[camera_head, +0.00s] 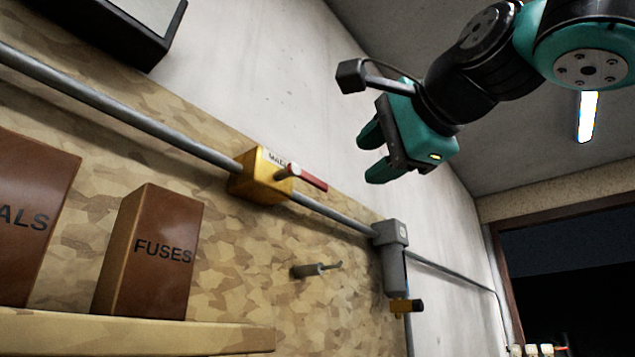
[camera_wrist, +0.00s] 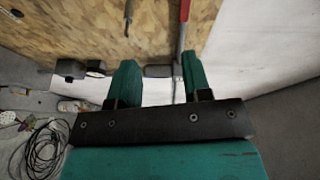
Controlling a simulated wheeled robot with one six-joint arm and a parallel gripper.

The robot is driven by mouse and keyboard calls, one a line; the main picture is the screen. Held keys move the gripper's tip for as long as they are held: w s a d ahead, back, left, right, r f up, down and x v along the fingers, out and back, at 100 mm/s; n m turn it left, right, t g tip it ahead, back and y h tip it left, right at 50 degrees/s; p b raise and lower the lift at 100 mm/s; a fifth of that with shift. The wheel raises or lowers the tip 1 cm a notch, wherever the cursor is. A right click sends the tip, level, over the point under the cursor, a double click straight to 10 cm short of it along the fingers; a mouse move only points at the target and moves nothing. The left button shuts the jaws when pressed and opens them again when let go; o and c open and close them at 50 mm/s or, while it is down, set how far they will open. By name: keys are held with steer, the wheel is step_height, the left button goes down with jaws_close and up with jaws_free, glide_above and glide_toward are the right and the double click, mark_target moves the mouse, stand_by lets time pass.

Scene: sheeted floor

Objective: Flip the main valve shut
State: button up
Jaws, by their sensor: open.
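The main valve (camera_head: 262,177) is a yellow block on the grey wall pipe, with a partly readable label. Its red lever (camera_head: 310,179) points right, roughly along the pipe. In the wrist view the red lever (camera_wrist: 184,11) shows at the top, right of centre, in line with the grey pipe (camera_wrist: 180,48). The yellow block is not clearly visible there. My gripper (camera_head: 370,152) is open and empty, up and to the right of the lever in the head view, apart from it. In the wrist view its green fingers (camera_wrist: 158,65) stand wide apart.
A grey pipe fitting (camera_head: 390,234) with a downward branch sits right of the valve. A small peg (camera_head: 318,269) sticks out of the board below. A brown FUSES box (camera_head: 150,252) stands on a shelf (camera_head: 130,332) at left. Cables (camera_wrist: 38,150) lie at lower left.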

step_height(320, 180, up, 3)
steer(key=m, duration=0.1)
steer(key=t+p, duration=0.1)
steer(key=p, duration=0.7)
glide_toward(319, 182)
steer(key=shift+m, duration=0.3)
steer(key=x, duration=0.9)
steer(key=shift+w+r, duration=0.15)
steer(key=shift+w, duration=0.15)
steer(key=shift+w+a, duration=0.3)
steer(key=shift+w, duration=0.15)
jaws_close()
